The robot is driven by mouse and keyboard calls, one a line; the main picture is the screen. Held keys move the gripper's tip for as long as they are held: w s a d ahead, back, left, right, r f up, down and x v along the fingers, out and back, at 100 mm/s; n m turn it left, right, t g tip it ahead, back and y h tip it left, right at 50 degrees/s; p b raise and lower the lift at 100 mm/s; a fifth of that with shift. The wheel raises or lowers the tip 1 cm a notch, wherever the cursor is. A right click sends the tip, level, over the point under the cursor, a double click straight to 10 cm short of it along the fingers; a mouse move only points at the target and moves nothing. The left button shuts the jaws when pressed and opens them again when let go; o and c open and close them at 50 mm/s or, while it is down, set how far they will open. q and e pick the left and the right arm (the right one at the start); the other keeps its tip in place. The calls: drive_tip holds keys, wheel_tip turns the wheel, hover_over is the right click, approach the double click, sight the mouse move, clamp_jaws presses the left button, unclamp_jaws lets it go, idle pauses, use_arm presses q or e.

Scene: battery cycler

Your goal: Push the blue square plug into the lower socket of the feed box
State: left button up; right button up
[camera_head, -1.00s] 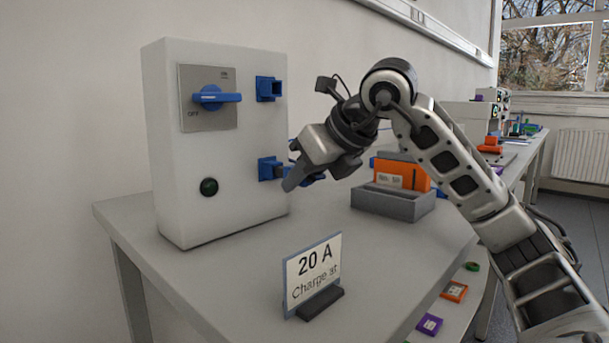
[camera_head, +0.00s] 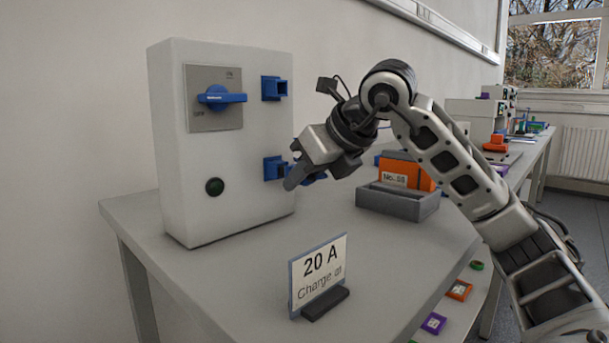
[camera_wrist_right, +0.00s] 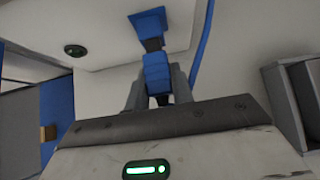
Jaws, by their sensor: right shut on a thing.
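The feed box (camera_head: 235,150) is a tall white cabinet with two blue square sockets on its front. The upper socket (camera_head: 272,88) is empty. The lower socket (camera_head: 273,167) is also in the wrist view (camera_wrist_right: 163,18). My right gripper (camera_head: 300,168) is close in front of it, shut on the blue plug (camera_wrist_right: 157,72). The plug's dark front end (camera_wrist_right: 153,44) points at the socket and reaches its mouth in the wrist view; how far it is in, I cannot tell. In the head view the gripper mostly hides the plug. My left gripper is out of view.
The box also has a blue rotary switch (camera_head: 222,97) and a dark green button (camera_head: 215,186). A "20 A" sign (camera_head: 318,272) stands at the table's front. A grey tray (camera_head: 398,204) with orange packs stands behind my right arm.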

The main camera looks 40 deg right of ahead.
drive_tip(key=shift+w, duration=0.1)
idle(0.6)
drive_tip(key=shift+w+a+p, duration=0.1)
drive_tip(key=shift+w+p, duration=0.6)
drive_tip(key=o, duration=0.8)
drive_tip(key=shift+o, duration=0.2)
